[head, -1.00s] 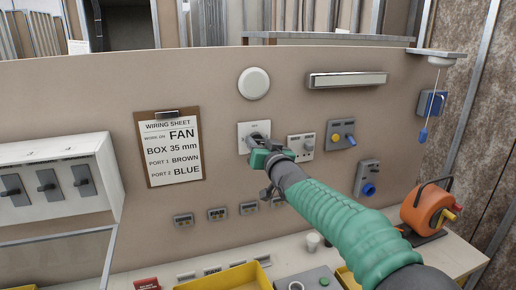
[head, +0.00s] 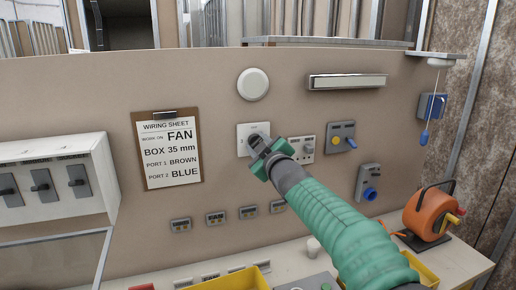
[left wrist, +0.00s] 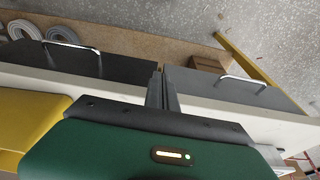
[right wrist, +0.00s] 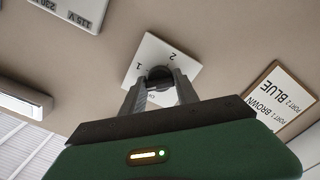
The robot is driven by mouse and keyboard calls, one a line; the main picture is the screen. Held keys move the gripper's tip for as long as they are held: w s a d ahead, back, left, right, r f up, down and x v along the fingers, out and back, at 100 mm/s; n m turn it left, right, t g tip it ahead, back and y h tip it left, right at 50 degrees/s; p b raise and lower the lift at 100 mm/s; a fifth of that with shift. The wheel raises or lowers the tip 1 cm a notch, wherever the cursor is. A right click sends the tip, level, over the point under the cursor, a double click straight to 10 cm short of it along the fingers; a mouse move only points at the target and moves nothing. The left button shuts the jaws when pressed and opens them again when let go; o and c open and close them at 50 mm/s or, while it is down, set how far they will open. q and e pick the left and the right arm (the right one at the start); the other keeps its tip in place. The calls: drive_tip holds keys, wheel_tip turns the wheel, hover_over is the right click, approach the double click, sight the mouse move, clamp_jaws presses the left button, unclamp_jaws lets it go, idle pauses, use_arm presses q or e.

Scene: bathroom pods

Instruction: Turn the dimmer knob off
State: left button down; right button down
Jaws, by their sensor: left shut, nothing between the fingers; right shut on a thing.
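The dimmer is a square white plate (head: 244,131) on the beige wall panel, left of the other switches. In the right wrist view its plate (right wrist: 150,52) shows the marks 1 and 2, and a dark round knob (right wrist: 160,73) sits between my fingers. My right gripper (head: 258,143) is shut on the knob and covers most of it in the head view; it also shows in the right wrist view (right wrist: 162,88). The knob's exact setting is hard to read. My left gripper (left wrist: 162,90) is shut and empty, seen only in the left wrist view.
A socket plate (head: 307,146) and a grey box with a blue lever (head: 341,137) sit right of the dimmer. A clipboard (head: 168,150) hangs to its left. An orange reel (head: 428,214) stands on the bench. Drawers (left wrist: 240,88) lie beyond my left gripper.

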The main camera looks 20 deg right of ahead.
drive_tip(key=n, duration=0.3)
drive_tip(key=n+b, duration=0.1)
drive_tip(key=n, duration=0.2)
drive_tip(key=f+n, duration=0.1)
drive_tip(key=n, duration=0.2)
drive_tip(key=shift+b, duration=0.35)
drive_tip(key=shift+n, duration=0.4)
drive_tip(key=c, duration=1.1)
unclamp_jaws()
drive_tip(key=shift+r, duration=0.15)
drive_tip(key=shift+o, duration=0.9)
drive_tip(key=shift+a+r, duration=0.1)
drive_tip(key=shift+r, duration=0.05)
